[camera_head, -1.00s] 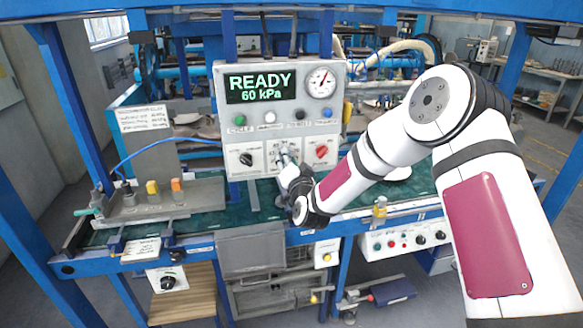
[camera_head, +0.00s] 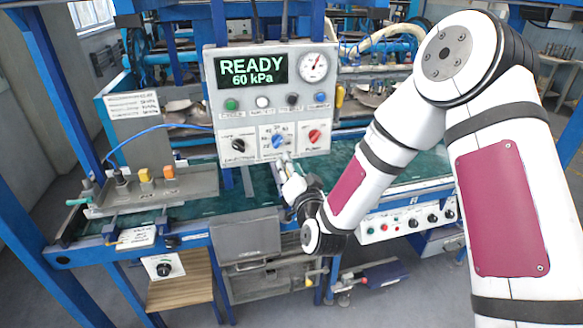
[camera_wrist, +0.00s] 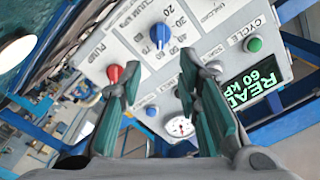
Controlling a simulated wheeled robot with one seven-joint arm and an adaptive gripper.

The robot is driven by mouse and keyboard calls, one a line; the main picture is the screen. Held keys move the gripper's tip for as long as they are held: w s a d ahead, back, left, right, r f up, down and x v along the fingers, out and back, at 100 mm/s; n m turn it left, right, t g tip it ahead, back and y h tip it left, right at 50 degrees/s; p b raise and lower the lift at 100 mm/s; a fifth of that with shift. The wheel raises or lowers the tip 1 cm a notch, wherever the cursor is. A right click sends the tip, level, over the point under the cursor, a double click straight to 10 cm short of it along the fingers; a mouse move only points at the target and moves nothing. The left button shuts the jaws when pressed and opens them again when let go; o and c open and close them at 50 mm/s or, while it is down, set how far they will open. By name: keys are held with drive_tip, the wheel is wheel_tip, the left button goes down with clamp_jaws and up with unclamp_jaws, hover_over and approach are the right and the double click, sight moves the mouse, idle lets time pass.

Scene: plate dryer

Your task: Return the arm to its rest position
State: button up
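My arm comes in from the right of the head view, and my gripper (camera_head: 287,164) is just below and in front of the control panel (camera_head: 212,100). In the wrist view my gripper (camera_wrist: 160,100) is open, with a clear gap between its two dark green fingers and nothing held. The panel's blue knob (camera_head: 278,141) shows just above the gripper and appears apart from it. It also shows in the wrist view beyond the fingertips (camera_wrist: 160,36). The red knob (camera_head: 315,136) is to its right and a black knob (camera_head: 238,145) to its left. The display (camera_head: 253,71) reads READY, 60 kPa.
A pressure gauge (camera_head: 314,67) sits at the panel's upper right. Blue frame posts stand left and right. A lower button box (camera_head: 408,219) hangs at the right.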

drive_tip(key=s+d+r+n+g+h+b, duration=0.25)
drive_tip(key=s+d+r+n+g, duration=0.35)
drive_tip(key=s+d+r, duration=0.5)
drive_tip(key=s+d+g+h, duration=0.1)
drive_tip(key=s+d+g, duration=0.2)
drive_tip(key=s, duration=0.8)
drive_tip(key=s+d+r+m+g+h, duration=0.1)
drive_tip(key=s+d+g, duration=0.1)
drive_tip(key=s+d, duration=0.4)
drive_tip(key=s, duration=0.5)
drive_tip(key=shift+d+r+g, duration=0.15)
drive_tip(key=shift+d+g, duration=0.2)
drive_tip(key=shift+g, duration=0.05)
